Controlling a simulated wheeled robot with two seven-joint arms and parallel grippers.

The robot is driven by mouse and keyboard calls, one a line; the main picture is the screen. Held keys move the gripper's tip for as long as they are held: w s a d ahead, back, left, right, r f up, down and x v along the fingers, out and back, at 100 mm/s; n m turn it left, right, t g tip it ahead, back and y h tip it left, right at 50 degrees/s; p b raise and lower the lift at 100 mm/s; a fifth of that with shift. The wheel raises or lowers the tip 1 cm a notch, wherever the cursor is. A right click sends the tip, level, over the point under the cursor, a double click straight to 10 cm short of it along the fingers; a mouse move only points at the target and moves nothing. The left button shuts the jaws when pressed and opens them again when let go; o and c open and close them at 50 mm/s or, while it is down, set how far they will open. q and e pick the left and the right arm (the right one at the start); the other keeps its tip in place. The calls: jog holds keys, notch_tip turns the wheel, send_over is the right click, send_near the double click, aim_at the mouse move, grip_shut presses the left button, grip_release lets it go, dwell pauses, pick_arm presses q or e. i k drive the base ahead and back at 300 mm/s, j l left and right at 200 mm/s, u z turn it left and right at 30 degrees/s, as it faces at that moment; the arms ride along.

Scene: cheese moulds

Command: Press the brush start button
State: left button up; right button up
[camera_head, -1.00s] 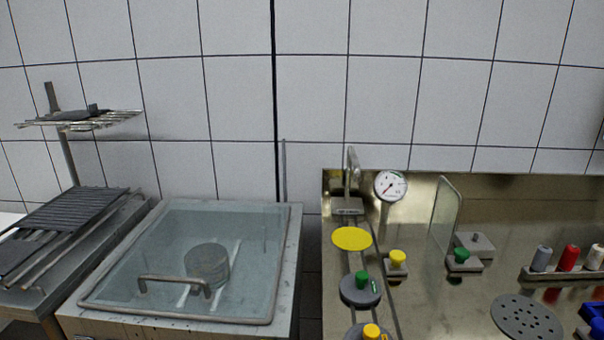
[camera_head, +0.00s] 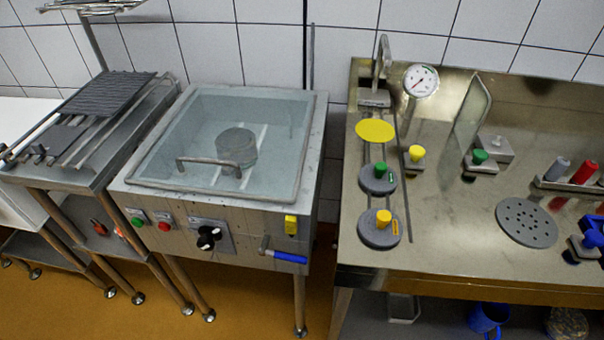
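A lidded metal box (camera_head: 262,225) stands at the centre left, its glass lid (camera_head: 190,130) closed over a round grey part (camera_head: 236,146). Its front panel carries a green button (camera_head: 138,218), a red button (camera_head: 164,222) and a black knob (camera_head: 207,238). Small labels sit by the buttons, too small to read, so I cannot tell which is the brush start button. The stand at the left has a red control (camera_head: 99,228) and a small orange-red spot (camera_head: 118,232) on its front. Neither gripper is in view.
A blue-handled lever (camera_head: 288,257) sticks out from the box front. The steel bench (camera_head: 450,240) at the right holds a gauge (camera_head: 421,81), green and yellow-knobbed pieces and a perforated disc (camera_head: 526,222). The orange floor (camera_head: 245,310) before the box is clear.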

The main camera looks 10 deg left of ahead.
aim_at(136, 221)
jog(key=u, duration=1.4)
